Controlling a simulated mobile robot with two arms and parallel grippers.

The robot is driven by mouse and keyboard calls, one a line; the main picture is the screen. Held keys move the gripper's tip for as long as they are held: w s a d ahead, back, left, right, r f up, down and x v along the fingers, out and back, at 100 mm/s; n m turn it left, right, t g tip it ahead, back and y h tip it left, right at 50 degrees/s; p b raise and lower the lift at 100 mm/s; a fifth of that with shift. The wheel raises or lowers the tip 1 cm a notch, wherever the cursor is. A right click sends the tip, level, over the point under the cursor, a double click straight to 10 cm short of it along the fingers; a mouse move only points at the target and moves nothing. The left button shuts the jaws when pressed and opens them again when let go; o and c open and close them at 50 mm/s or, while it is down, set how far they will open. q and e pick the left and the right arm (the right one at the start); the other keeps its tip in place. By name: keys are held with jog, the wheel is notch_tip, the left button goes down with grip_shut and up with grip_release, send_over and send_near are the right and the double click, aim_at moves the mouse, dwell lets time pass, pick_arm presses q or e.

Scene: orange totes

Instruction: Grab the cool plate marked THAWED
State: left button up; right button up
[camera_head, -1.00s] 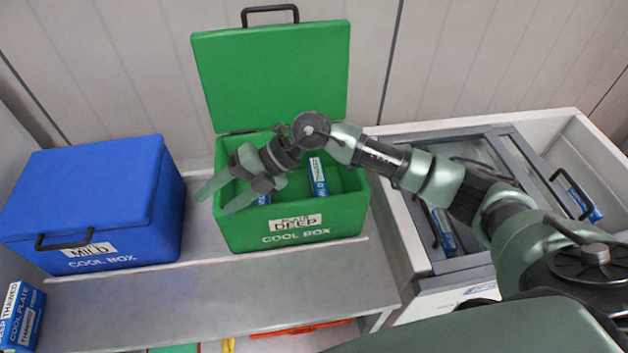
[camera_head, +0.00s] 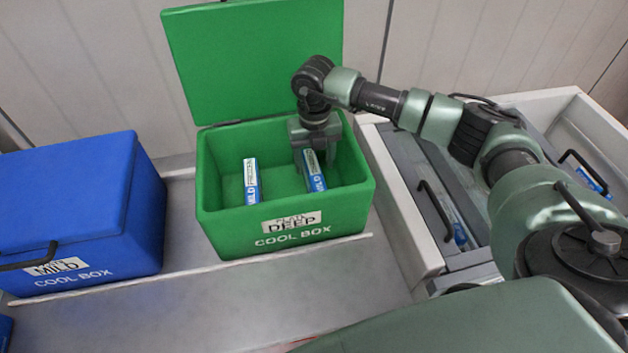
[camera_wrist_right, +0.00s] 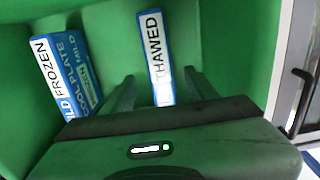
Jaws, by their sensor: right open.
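The green cool box (camera_head: 222,214) labelled DEEP stands open with two blue and white cool plates standing in it. The right-hand plate (camera_head: 315,172) shows THAWED in the right wrist view (camera_wrist_right: 154,45). The left-hand plate (camera_head: 251,182) is marked FROZEN and also shows in the wrist view (camera_wrist_right: 66,75). My right gripper (camera_head: 315,155) points down into the box at the right-hand plate. In the wrist view its open fingers (camera_wrist_right: 159,75) lie either side of that plate's near end; contact cannot be told. My left gripper is not in view.
The green lid (camera_head: 255,60) is raised behind the box. A closed blue cool box (camera_head: 70,200) stands to the left. An open chest (camera_head: 415,235) with grey sliding covers and plates inside is to the right. The shelf (camera_head: 190,290) in front is clear.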

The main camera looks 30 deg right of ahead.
aim_at(314, 170)
jog(key=f+p, duration=0.1)
jog(key=f, duration=0.3)
jog(key=shift+w+d+p, duration=0.1)
jog(key=shift+w+p, duration=0.1)
jog(key=shift+p, duration=0.2)
jog(key=shift+f, duration=0.55)
jog(key=shift+r, duration=0.1)
grip_shut()
